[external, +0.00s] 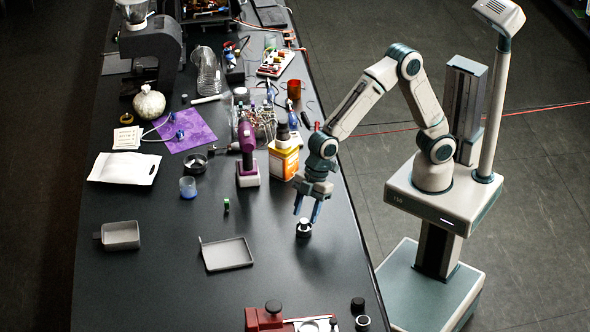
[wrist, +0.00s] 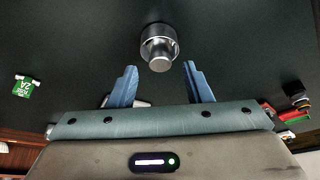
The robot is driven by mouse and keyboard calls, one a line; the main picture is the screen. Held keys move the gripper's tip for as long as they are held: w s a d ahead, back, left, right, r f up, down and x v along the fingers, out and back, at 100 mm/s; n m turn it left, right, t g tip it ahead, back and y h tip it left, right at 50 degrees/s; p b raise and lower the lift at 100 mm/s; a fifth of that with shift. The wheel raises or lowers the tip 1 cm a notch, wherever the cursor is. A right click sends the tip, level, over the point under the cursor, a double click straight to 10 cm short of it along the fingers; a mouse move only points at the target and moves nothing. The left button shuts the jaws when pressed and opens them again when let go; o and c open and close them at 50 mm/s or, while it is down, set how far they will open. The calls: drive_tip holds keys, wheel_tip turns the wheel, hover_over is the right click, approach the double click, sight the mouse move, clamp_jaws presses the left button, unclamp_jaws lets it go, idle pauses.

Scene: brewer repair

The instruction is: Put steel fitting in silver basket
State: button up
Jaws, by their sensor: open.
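The steel fitting (external: 304,229) stands on the dark table near its right edge. It is a short round metal piece with a narrower knob, and in the wrist view the fitting (wrist: 159,45) lies just beyond the fingertips, centred between them. My gripper (external: 308,210) is open and empty, pointing down just above the fitting. In the wrist view its two blue fingers (wrist: 160,68) are spread apart. A silver wire basket (external: 262,128) stands further back on the table, crowded with small items, so its inside is hard to make out.
An orange and white container (external: 284,160) and a purple tool (external: 247,160) stand between the fitting and the basket. A grey tray (external: 227,253) and a grey bin (external: 121,235) lie to the left. A red-based device (external: 265,318) is at the front. Table around the fitting is clear.

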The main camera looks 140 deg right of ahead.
drive_tip(key=v, duration=1)
drive_tip(key=s+a+f, duration=0.1)
drive_tip(key=s+a, duration=0.7)
drive_tip(key=s, duration=0.4)
drive_tip(key=s+a+f+g, duration=0.1)
drive_tip(key=s+a+f, duration=0.1)
drive_tip(key=s+a, duration=0.6)
drive_tip(key=s, duration=0.4)
drive_tip(key=shift+s+a+f+b, duration=0.2)
drive_tip(key=shift+a+f+b, duration=0.1)
drive_tip(key=shift+a+f, duration=0.1)
